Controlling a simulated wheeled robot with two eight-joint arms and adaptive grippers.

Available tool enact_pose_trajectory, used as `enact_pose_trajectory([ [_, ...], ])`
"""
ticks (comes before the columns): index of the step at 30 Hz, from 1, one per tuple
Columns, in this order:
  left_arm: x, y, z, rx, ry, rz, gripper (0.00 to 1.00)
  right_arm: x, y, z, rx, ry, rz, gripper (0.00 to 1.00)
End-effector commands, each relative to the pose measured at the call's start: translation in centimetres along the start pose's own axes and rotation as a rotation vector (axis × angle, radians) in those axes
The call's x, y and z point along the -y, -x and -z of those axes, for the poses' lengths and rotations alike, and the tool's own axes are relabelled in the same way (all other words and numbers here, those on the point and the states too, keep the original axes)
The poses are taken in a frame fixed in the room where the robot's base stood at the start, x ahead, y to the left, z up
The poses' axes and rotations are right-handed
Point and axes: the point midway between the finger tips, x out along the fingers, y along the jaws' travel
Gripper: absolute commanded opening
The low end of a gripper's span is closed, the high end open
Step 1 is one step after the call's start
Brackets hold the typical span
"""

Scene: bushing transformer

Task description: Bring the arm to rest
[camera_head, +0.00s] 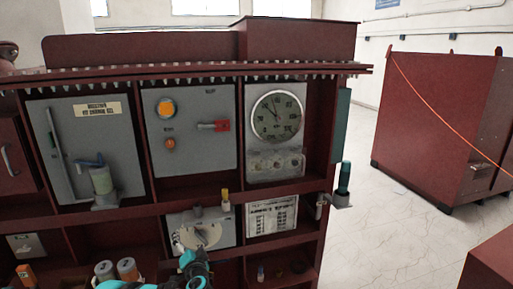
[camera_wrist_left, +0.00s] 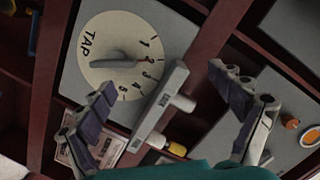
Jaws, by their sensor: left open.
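My left gripper (camera_head: 181,246) is at the bottom middle of the head view, in front of the tap dial panel on the dark red transformer cabinet. Its teal arm comes in from the bottom edge. In the left wrist view the left gripper (camera_wrist_left: 163,80) has its two fingers spread wide apart, with nothing held between them. The white tap dial (camera_wrist_left: 120,62) lies beyond the fingers, and a grey bar-shaped part with a pale knob (camera_wrist_left: 166,104) shows between them. The dial also shows in the head view (camera_head: 203,235), partly hidden by my gripper. My right gripper is not in view.
The cabinet shelf edge (camera_head: 70,219) runs close above my arm. Pale floor (camera_head: 375,235) is free on the right, before another red cabinet (camera_head: 430,120).

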Motion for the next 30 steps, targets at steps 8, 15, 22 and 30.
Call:
enact_pose_trajectory([
  [8,6.4,8.3,-1.0,0.208,0.199,-0.113,0.93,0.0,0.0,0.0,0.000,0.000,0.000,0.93],
  [15,7.6,18.1,-3.5,0.375,0.355,-0.269,0.93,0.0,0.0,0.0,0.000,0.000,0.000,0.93],
  [22,5.5,28.5,-6.3,0.507,0.489,-0.461,0.93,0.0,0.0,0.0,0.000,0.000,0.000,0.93],
  [30,2.4,36.5,-8.1,0.583,0.586,-0.634,0.93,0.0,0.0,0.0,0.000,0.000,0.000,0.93],
])
